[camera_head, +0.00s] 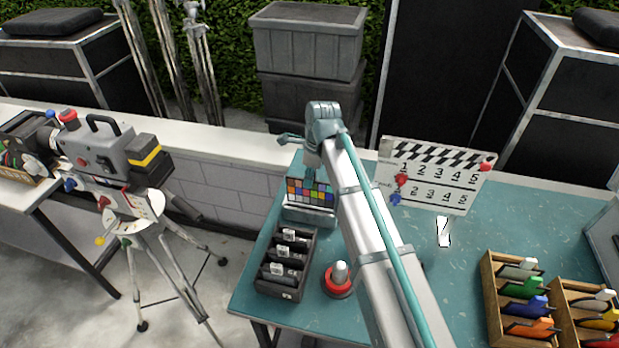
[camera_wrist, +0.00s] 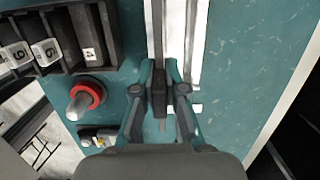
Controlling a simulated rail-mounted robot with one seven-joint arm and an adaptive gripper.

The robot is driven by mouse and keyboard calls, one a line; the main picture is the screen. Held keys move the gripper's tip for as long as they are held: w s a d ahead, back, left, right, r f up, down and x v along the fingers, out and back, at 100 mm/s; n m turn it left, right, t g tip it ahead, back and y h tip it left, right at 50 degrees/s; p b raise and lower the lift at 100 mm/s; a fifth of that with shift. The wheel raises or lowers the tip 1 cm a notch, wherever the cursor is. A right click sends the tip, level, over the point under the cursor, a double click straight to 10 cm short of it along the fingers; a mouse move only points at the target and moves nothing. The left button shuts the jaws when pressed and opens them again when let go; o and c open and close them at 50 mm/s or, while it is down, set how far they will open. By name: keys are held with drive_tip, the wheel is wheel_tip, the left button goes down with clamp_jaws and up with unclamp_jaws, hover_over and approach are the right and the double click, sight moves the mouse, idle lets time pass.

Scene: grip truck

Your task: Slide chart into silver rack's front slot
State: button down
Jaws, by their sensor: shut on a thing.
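The chart (camera_head: 310,192) is a dark panel with rows of coloured squares, standing upright and facing the head camera. Its lower edge is at the silver rack (camera_head: 308,215) near the table's far left edge. My gripper (camera_head: 309,178) is above the rack, shut on the chart's upper part. The chart is edge-on there and hard to make out. I cannot tell how deep it sits in the front slot.
A dark compartment tray (camera_head: 287,262) stands in front of the rack, with a red-ringed knob (camera_head: 338,281) beside it. A clapperboard (camera_head: 435,175) stands at the back right. Wooden trays (camera_head: 490,285) with coloured-handled items are at right. My arm crosses the table's middle.

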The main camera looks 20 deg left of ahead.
sight(307, 204)
drive_tip(key=shift+f, duration=0.85)
idle(1.1)
drive_tip(key=shift+f, duration=0.7)
drive_tip(key=shift+f+b, duration=0.85)
drive_tip(key=shift+f, duration=0.85)
drive_tip(key=c, duration=1.2)
unclamp_jaws()
drive_tip(key=shift+o, duration=0.2)
drive_tip(key=shift+r, duration=0.1)
drive_tip(key=r, duration=0.4)
drive_tip(key=d+r, duration=0.1)
drive_tip(key=r, duration=0.6)
drive_tip(key=shift+w+d+r, duration=0.1)
drive_tip(key=shift+d+r, duration=0.25)
drive_tip(key=shift+d, duration=0.05)
